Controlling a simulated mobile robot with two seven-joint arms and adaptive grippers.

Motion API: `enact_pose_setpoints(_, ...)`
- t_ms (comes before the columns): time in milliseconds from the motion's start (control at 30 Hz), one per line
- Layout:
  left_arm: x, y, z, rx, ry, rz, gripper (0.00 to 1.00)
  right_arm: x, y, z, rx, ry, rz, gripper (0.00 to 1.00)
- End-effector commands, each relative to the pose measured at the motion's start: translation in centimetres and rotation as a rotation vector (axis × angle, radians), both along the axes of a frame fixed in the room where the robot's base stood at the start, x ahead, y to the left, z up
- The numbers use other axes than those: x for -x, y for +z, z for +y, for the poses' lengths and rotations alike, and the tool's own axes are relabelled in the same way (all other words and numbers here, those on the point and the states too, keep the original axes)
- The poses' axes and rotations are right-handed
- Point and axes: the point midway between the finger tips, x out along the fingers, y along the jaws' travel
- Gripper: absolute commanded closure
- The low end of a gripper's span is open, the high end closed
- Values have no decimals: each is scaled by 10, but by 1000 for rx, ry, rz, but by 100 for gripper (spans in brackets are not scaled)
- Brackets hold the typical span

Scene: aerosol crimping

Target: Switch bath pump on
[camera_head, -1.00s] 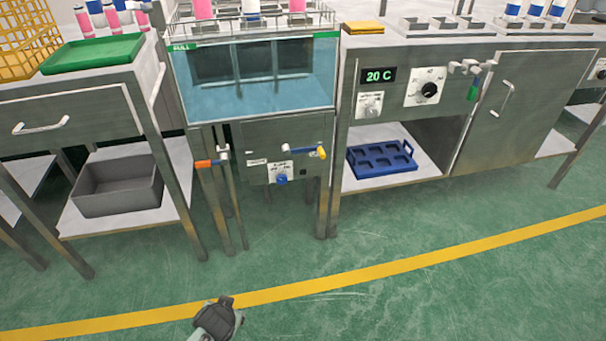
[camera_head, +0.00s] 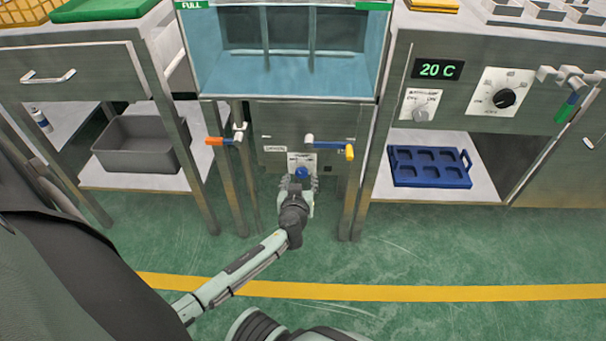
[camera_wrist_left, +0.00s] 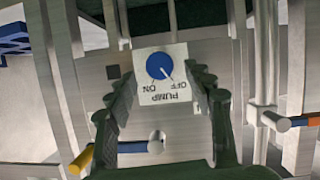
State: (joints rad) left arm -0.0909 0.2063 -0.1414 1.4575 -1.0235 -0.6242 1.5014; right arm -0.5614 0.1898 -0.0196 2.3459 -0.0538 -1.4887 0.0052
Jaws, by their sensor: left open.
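The round blue pump knob (camera_head: 302,173) sits on a white label plate on the grey panel below the water bath (camera_head: 285,82). In the left wrist view, which is upside down, the knob (camera_wrist_left: 160,66) has a white pointer line turned toward OFF on the PUMP label (camera_wrist_left: 176,98). My left gripper (camera_head: 301,183) is in front of the knob. In the left wrist view its open fingers (camera_wrist_left: 163,78) stand on either side of the knob and label, with visible gaps to the knob. Contact cannot be seen. My right gripper is not in view.
A lever with an orange grip (camera_head: 215,141) is left of the panel, and one with a yellow end (camera_head: 349,152) is above right of the knob. A grey bin (camera_head: 137,145) and a blue tray (camera_head: 430,167) are on side shelves. Green floor lies in front.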

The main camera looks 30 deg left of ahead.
Motion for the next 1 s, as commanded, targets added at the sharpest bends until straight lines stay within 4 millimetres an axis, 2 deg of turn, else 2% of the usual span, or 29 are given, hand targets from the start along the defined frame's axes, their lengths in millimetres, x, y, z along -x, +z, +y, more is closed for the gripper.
enact_pose_setpoints(100, -16, -7, 9, -2, -1, 0, 47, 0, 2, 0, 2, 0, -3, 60)
enact_pose_setpoints(200, -23, -11, 13, -1, 1, 1, 47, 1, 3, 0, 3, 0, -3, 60)
enact_pose_setpoints(567, -28, -14, 16, 0, 1, 1, 47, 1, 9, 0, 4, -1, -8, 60)
enact_pose_setpoints(900, -28, -14, 16, 0, 1, 1, 88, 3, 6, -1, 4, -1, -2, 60)
enact_pose_setpoints(1000, -28, -14, 16, 0, 1, 1, 98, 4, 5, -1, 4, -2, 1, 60)
